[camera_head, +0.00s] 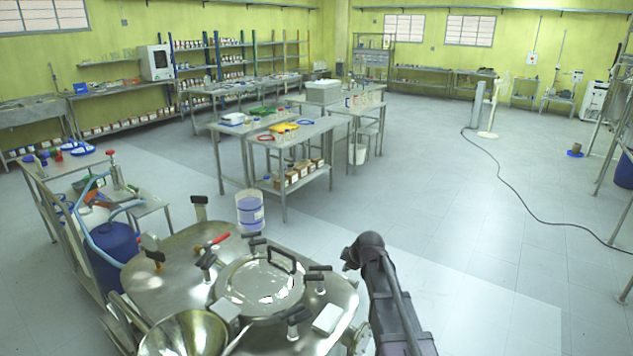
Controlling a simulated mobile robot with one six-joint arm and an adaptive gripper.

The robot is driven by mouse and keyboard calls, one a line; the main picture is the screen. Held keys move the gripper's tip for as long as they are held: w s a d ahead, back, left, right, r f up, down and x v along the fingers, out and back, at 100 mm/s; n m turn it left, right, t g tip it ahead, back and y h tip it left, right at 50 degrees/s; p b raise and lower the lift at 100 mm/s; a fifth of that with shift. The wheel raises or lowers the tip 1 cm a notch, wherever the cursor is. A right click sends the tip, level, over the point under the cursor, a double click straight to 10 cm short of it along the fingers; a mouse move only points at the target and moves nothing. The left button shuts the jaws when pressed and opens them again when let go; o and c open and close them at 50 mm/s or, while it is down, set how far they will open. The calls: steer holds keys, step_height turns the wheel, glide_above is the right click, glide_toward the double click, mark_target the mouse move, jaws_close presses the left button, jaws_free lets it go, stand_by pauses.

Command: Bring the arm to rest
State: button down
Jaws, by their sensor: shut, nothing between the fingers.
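My dark arm (393,300) rises from the bottom edge, right of the middle, to a rounded dark joint at its upper end. It stands just right of a steel reactor vessel (175,275). In the picture a gap of floor shows between the upper joint and the vessel's lid; lower down the arm overlaps the vessel's right side. I see no fingers of my gripper.
The vessel carries a round hatch (262,285), several black-handled clamps and a steel funnel (185,335). A blue drum (113,245) stands at left. Steel tables (290,140) stand beyond. Open floor (470,240) lies to the right, crossed by a black cable (515,190).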

steer(key=s+d+f+m+g+h, duration=0.1)
steer(key=s+m, duration=0.3)
steer(key=s, duration=0.4)
steer(key=s+d+f+m+g+h, duration=0.1)
steer(key=s+m+g, duration=0.2)
steer(key=s, duration=0.6)
steer(key=s+d+f+m+g, duration=0.1)
steer(key=s+d+m+g, duration=0.1)
steer(key=s+m, duration=0.4)
steer(key=shift+s+m+h, duration=0.4)
steer(key=shift+s, duration=0.85)
steer(key=shift+a+f, duration=0.1)
